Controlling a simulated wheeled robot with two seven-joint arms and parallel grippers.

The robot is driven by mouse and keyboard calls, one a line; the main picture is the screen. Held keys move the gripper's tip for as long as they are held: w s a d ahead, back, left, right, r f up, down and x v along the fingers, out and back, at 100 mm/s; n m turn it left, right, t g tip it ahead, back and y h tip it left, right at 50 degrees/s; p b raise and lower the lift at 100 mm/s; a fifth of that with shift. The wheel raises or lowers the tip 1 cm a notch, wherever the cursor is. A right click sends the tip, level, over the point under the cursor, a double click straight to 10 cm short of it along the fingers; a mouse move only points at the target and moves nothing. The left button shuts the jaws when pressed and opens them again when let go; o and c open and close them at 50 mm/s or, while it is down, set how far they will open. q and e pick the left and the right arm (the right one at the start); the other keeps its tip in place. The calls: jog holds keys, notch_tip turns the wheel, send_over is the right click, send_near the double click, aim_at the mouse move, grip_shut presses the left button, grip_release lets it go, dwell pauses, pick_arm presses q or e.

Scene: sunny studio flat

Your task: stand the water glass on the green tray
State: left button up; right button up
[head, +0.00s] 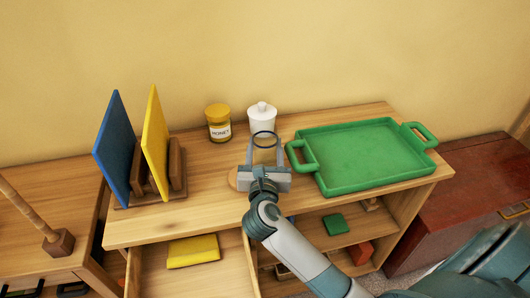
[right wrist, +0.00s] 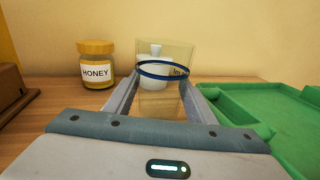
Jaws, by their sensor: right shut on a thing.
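The water glass is a clear tumbler (head: 265,145) with a dark blue band. It is upright between the fingers of my right gripper (head: 265,165), which is shut on it. In the right wrist view the glass (right wrist: 165,55) rises between the two fingers of the gripper (right wrist: 157,95). I cannot tell whether its base touches the wooden top. The green tray (head: 360,185) lies just right of the gripper, and its bare floor is empty. The tray's edge (right wrist: 235,115) also shows at the right in the right wrist view. My left gripper is not in view.
A honey jar (head: 219,130) and a white lidded jar (head: 262,115) stand behind the glass. A rack with a blue board (head: 117,150) and a yellow board (head: 155,140) stands left.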

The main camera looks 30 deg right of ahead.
jog(key=shift+f, duration=1.05)
jog(key=shift+f, duration=0.15)
jog(key=o, duration=1)
jog(key=v, duration=1.2)
